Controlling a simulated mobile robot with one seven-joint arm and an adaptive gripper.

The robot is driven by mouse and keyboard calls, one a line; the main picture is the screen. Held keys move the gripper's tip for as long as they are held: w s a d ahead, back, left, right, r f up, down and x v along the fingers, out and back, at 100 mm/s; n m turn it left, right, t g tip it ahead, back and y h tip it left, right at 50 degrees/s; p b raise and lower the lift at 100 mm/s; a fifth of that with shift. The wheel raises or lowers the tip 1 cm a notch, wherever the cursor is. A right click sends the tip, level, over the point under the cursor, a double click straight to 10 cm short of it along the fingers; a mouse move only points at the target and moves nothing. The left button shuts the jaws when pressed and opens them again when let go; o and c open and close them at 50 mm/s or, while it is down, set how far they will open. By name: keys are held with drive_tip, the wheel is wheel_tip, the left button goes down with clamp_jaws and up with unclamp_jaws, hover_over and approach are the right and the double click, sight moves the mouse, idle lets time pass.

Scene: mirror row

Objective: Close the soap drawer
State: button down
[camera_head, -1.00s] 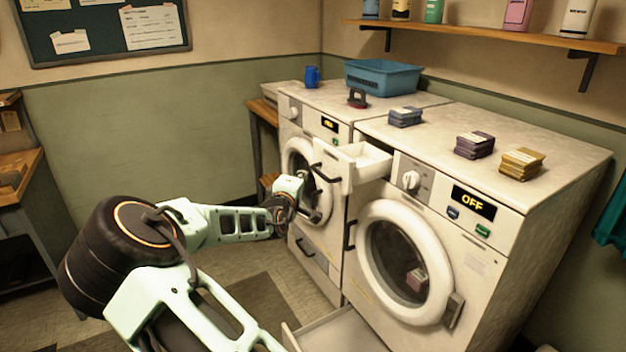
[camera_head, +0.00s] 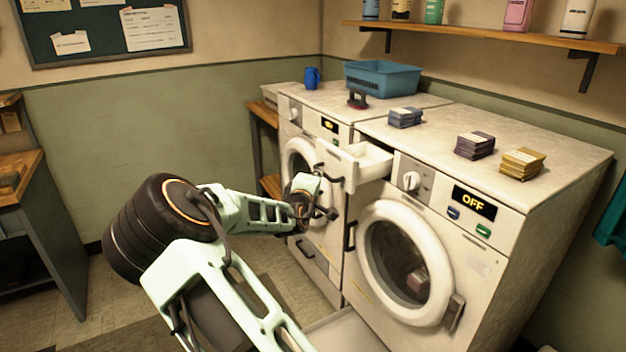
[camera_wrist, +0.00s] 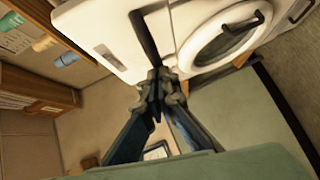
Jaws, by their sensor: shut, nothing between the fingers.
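The soap drawer (camera_head: 340,166) is a white tray pulled out from the upper left of the right-hand washing machine (camera_head: 480,265), with a dark handle on its front. It stands open, and its inside looks empty. My gripper (camera_head: 328,214) is shut and empty, lower than the drawer and apart from it in the head view, in front of the left machine's round door. In the wrist view my gripper (camera_wrist: 159,82) points toward white machine surfaces; I cannot tell which is the drawer there.
The left machine (camera_head: 318,240) stands beside the right one. A lower drawer (camera_head: 345,332) is pulled out near the floor under the right machine. Several stacked packs, a blue basket (camera_head: 383,78) and a blue jug (camera_head: 312,77) stand on top. A shelf (camera_head: 480,36) hangs above.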

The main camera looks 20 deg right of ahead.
drive_tip(key=w+d+b, duration=0.1)
drive_tip(key=d, duration=0.3)
drive_tip(key=d+b, duration=0.1)
drive_tip(key=d, duration=0.4)
drive_tip(key=w+d+b, duration=0.1)
drive_tip(key=d+b, duration=0.1)
drive_tip(key=d, duration=0.3)
drive_tip(key=shift+w+d, duration=0.1)
drive_tip(key=shift+w, duration=0.2)
drive_tip(key=shift+d, duration=0.25)
drive_tip(key=shift+w+d+r, duration=0.1)
drive_tip(key=shift+d+r, duration=0.05)
drive_tip(key=shift+d, duration=0.05)
drive_tip(key=shift+d, duration=0.1)
